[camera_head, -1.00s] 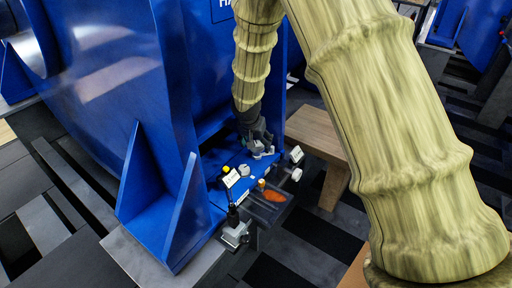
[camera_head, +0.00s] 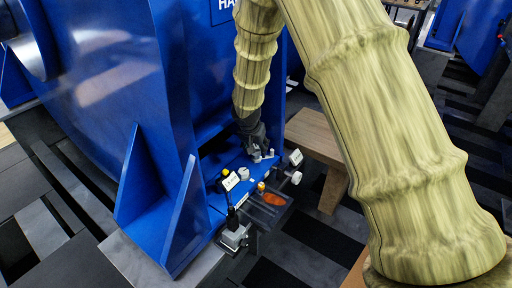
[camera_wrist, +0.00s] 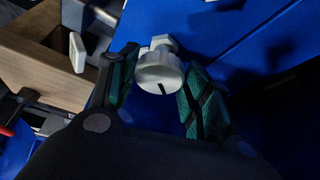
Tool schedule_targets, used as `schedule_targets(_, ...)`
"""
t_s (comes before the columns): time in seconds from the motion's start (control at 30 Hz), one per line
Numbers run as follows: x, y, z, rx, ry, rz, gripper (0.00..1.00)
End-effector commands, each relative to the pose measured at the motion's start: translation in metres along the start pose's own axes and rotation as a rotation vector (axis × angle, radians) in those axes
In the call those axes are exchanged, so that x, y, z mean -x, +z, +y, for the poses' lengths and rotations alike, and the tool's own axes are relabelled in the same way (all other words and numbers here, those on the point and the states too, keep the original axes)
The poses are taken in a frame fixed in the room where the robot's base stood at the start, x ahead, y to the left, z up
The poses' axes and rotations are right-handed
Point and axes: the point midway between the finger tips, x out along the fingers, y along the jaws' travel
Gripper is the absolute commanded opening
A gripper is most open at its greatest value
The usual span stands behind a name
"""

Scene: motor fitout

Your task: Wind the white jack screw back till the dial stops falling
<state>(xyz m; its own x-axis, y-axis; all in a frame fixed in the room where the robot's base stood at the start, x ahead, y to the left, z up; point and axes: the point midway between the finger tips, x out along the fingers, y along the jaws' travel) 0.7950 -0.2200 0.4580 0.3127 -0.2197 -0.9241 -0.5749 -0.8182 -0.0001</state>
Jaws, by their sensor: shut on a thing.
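The white jack screw (camera_wrist: 158,72) has a round knob head with a dark slot mark and shows between my fingers in the wrist view. My gripper (camera_wrist: 163,88) is shut on it, with a green ribbed finger pad on each side. In the head view my gripper (camera_head: 260,153) reaches down to the back of the blue motor foot, and its fingers hide most of the screw. A black post on a grey clamp base (camera_head: 235,237) stands at the near corner of the foot. I cannot make out a dial face or its reading.
A blue motor housing (camera_head: 100,110) with upright ribs rises at the left. A grey knob (camera_head: 243,173), a yellow-topped part (camera_head: 225,173), small white tags and a second white knob (camera_head: 296,177) sit around the foot. A tray holds an orange piece (camera_head: 275,199). A wooden block (camera_head: 318,135) stands behind.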

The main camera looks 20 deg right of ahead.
Motion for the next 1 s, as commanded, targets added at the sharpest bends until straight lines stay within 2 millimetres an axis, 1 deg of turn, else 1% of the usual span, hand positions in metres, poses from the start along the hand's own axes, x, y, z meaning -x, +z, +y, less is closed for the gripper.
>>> schedule_targets(0.17, 0.0021, -0.0008, 0.0005, 0.038, -0.015, 0.0, 0.25)
schedule_targets(0.33, 0.0044, -0.0027, 0.0019, 0.122, -0.05, 0.001, 0.25)
schedule_targets(1.0, 0.0061, -0.0058, 0.0078, 0.616, -0.258, -0.001, 0.25)
